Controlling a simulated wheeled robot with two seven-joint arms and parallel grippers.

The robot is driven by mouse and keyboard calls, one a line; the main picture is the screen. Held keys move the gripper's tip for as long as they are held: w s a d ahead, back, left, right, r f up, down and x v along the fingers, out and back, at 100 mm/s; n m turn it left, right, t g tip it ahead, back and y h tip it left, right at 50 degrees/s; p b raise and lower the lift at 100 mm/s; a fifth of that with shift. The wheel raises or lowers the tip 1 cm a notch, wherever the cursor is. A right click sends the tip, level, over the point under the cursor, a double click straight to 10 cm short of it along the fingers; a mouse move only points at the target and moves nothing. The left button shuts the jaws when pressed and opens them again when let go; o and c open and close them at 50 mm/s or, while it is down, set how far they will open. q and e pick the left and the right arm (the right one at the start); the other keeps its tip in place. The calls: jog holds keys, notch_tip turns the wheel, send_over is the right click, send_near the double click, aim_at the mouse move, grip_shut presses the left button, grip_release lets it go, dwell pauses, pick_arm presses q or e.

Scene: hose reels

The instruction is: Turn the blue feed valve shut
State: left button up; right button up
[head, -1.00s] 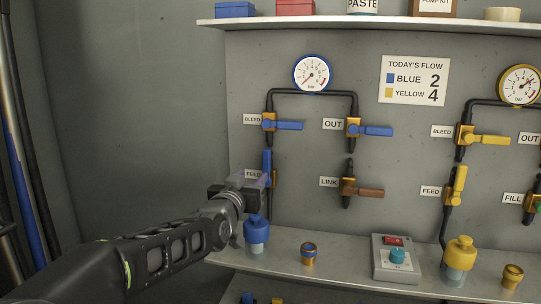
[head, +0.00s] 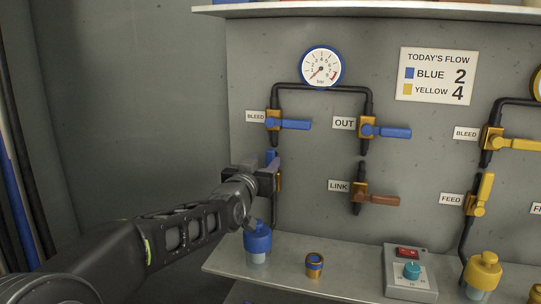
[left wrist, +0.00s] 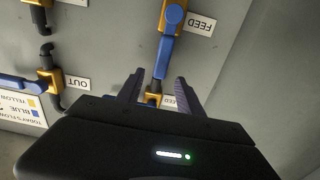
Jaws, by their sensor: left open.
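The blue feed valve's handle (head: 271,156) points up along its pipe; in the head view my left gripper (head: 268,178) covers most of it and its label. The left wrist view is upside down and shows the blue handle (left wrist: 163,55), its brass body (left wrist: 172,18) and the FEED label (left wrist: 201,24). My left gripper (left wrist: 159,80) is open there, with the handle's end between its two fingertips in the picture; I cannot tell whether they touch it. My right gripper is not in view.
The blue bleed valve (head: 290,124) is just above, the OUT valve (head: 385,130) and the brown LINK valve (head: 375,198) to the right. A shelf (head: 345,279) below carries a blue bottle (head: 257,240), a brass fitting (head: 314,264) and a control box (head: 408,275).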

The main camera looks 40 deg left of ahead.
aim_at(269, 157)
pick_arm(q)
jog(key=x, duration=0.6)
jog(key=shift+w+a+p, duration=0.15)
jog(key=shift+p, duration=0.15)
grip_shut()
jog(key=shift+f, duration=0.1)
dwell(1.0)
